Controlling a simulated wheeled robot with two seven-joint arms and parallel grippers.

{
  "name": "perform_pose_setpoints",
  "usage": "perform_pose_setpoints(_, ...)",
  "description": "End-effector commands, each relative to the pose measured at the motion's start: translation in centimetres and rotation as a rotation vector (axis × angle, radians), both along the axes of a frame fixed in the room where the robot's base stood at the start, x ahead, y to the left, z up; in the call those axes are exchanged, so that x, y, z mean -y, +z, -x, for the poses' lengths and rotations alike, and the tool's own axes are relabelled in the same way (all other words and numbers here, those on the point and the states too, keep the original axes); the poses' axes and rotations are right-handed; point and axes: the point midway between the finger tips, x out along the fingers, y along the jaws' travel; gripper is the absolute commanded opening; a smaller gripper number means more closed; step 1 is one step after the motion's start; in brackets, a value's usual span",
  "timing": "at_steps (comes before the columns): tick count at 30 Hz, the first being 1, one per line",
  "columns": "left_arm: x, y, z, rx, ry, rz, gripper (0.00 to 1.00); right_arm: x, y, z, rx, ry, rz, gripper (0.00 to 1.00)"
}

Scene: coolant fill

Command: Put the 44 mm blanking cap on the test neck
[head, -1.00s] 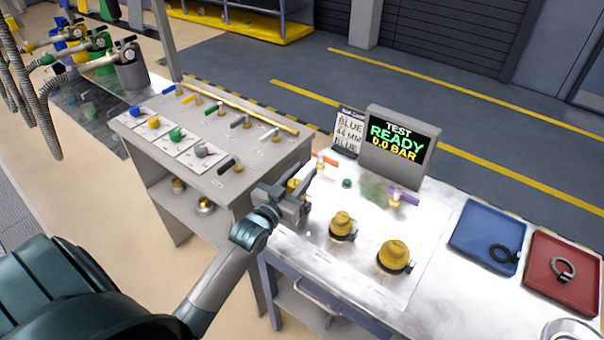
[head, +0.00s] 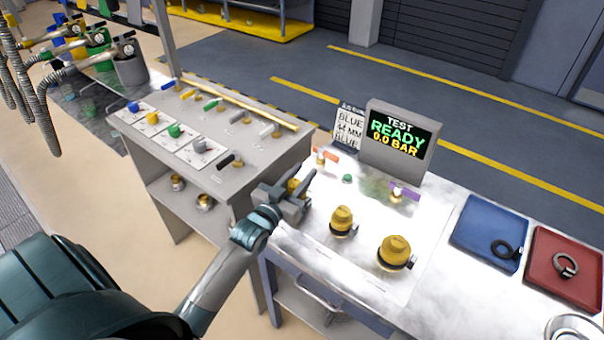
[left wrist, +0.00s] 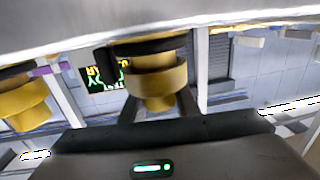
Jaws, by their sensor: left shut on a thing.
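My left gripper (head: 294,196) is at the left end of the metal bench, shut on a brass-yellow cap (head: 297,186). In the left wrist view the cap (left wrist: 157,82) sits between the fingers, with a black band at the bench side. I cannot tell whether it rests on the bench or is just clear of it. Two more brass-yellow caps with dark bands stand on the bench: a middle one (head: 342,221) and a larger one (head: 395,252). I cannot tell which piece is the test neck. My right gripper is not in view.
A test display (head: 398,140) reads READY, 0.0 BAR, beside a card (head: 348,130) reading BLUE 44 MM BLUE. Orange (head: 327,156) and purple (head: 404,193) levers stand before it. A blue tray (head: 480,224) and red tray (head: 550,285) each hold a ring. A grey valve stand (head: 245,160) adjoins left.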

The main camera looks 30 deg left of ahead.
Motion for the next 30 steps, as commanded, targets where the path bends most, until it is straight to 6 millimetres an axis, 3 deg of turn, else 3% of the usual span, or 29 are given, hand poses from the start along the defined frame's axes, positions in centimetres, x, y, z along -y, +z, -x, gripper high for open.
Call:
perform_pose_setpoints(18, 0.02, -0.85, 0.04, -0.004, 0.000, 0.000, 0.07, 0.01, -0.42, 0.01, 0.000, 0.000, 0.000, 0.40)
perform_pose_setpoints(19, 0.03, -0.86, 0.04, -0.004, 0.000, 0.000, 0.31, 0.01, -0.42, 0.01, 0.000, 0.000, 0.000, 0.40)
perform_pose_setpoints(21, 0.03, -0.87, 0.04, -0.004, 0.000, 0.001, 0.47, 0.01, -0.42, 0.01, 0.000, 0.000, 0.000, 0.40)
perform_pose_setpoints(30, 0.00, -0.73, 0.03, -0.002, 0.000, 0.000, 0.50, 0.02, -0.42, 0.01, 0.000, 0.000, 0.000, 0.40)
